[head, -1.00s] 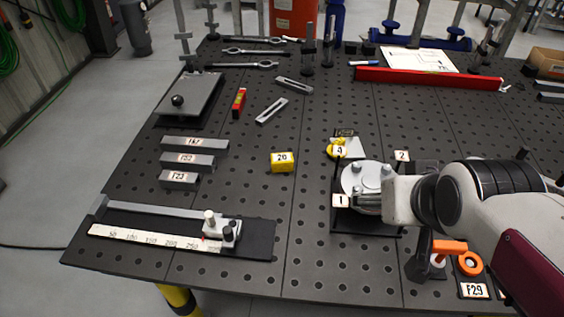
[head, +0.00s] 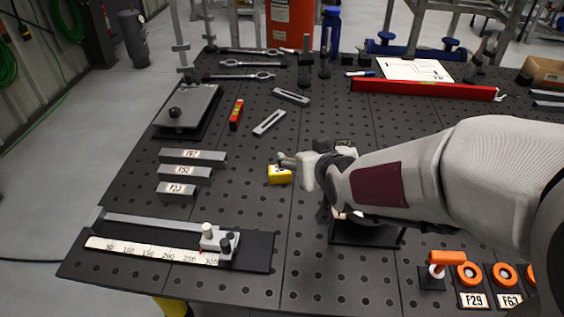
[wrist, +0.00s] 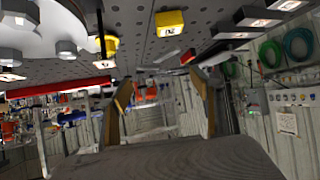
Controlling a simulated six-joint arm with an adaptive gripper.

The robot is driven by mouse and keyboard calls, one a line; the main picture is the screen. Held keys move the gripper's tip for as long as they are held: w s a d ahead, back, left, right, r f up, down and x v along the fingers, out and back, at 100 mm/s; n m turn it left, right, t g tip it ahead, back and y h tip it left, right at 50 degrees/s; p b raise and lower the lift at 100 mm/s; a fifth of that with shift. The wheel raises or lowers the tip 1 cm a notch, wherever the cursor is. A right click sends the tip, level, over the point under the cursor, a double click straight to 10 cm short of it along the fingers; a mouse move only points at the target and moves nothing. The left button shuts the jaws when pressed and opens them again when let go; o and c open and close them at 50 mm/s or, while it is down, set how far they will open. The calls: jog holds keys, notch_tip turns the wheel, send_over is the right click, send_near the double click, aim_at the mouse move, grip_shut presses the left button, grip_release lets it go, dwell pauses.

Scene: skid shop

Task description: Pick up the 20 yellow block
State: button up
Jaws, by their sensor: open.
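The yellow block (head: 279,175) marked 20 lies on the dark perforated table, left of my arm. In the head view, part of my arm's end covers its upper right side. The block also shows in the wrist view (wrist: 169,23), near the top edge, with its number visible. My gripper (wrist: 162,80) is open and empty in the wrist view, one finger on each side of the picture's middle. The block appears above the fingertips there, apart from them. In the head view my arm hides most of the gripper, so its fingers are not clear.
Grey bars (head: 192,156) with labels lie left of the block. A measuring rule fixture (head: 153,250) lies at the front left. A dark fixture plate (head: 365,234) is partly under my arm. Slotted grey bars (head: 269,122) lie behind the block. Bare table surrounds its left side.

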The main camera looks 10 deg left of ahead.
jog(key=shift+n+y, duration=0.3)
jog(key=shift+y, duration=0.2)
jog(key=a, duration=0.1)
jog(key=w+a+f, duration=0.1)
jog(key=a, duration=0.1)
jog(key=w+a+f, duration=0.1)
jog(key=shift+w+a, duration=0.15)
jog(key=shift+w, duration=0.05)
jog(key=shift+f, duration=0.1)
send_near(280, 171)
jog(key=shift+w+a+f+t, duration=0.15)
jog(key=shift+w+a+f, duration=0.1)
jog(key=shift+w+f, duration=0.3)
jog(key=shift+w+a+f+t, duration=0.15)
jog(key=shift+w+a+f, duration=0.2)
jog(key=shift+w, duration=0.3)
jog(key=shift+x, duration=0.9)
jog(key=shift+f, duration=0.1)
jog(key=shift+x, duration=2.9)
jog(key=c, duration=1.3)
